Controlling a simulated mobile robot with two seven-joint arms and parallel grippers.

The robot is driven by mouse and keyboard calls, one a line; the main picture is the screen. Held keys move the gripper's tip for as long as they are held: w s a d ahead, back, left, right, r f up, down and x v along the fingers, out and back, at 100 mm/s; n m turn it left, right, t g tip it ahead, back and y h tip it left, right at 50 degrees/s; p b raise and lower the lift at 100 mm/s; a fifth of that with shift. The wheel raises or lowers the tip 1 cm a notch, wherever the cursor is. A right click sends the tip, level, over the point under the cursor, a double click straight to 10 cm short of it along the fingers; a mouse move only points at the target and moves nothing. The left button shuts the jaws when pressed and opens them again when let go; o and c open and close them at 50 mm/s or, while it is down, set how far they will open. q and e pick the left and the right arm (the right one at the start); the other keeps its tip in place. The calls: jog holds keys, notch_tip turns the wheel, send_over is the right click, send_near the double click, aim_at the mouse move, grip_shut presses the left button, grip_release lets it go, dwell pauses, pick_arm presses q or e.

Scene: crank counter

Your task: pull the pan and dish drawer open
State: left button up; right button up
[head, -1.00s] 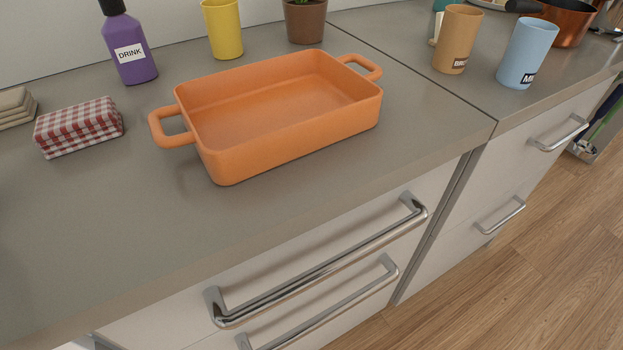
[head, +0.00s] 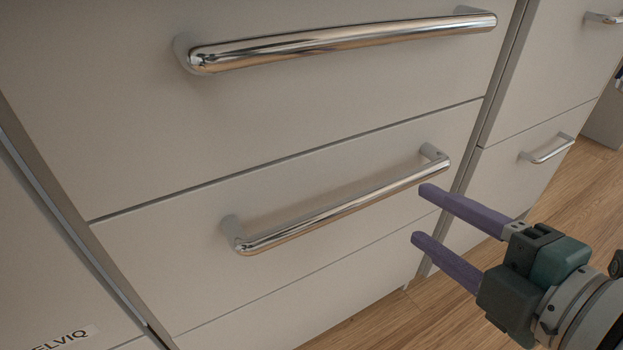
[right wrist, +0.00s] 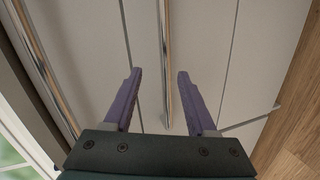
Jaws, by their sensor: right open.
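Two wide pale drawer fronts are shut in the head view, an upper one (head: 250,120) and a lower one (head: 190,235). No label shows which holds pans and dishes. The upper has a long chrome bar handle (head: 340,41); the lower has a similar handle (head: 345,207). My right gripper (head: 420,214) is open, with purple fingers at the right end of the lower handle. In the right wrist view, the lower handle (right wrist: 166,60) runs between the spread fingers (right wrist: 159,73); I see no clear contact. My left gripper is out of view.
A narrower drawer column with small handles (head: 548,150) stands at the right, beyond a vertical gap. Wood floor (head: 440,310) lies below. A front with a partly cut-off "ELVIQ" label (head: 66,338) is at the lower left.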

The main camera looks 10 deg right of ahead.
aim_at(369, 205)
jog(key=w+a+f+n+b, duration=0.1)
jog(key=w, duration=0.1)
jog(key=w+a+f+y+b, duration=0.1)
jog(key=w+a+b, duration=0.1)
jog(key=w, duration=0.1)
jog(key=w+a+f+n+b, duration=0.1)
jog(key=w+f+b, duration=0.1)
jog(key=shift+w+a+n+t+y, duration=0.15)
jog(key=shift+w+n+t+y, duration=0.15)
jog(key=shift+w, duration=0.05)
jog(key=shift+w+a+b, duration=0.25)
jog(key=shift+w+b, duration=0.15)
jog(key=shift+w, duration=0.25)
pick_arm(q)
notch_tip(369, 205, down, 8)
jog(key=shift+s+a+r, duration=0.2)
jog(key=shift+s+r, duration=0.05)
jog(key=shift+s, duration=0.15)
pick_arm(e)
jog(key=shift+c, duration=0.3)
grip_shut()
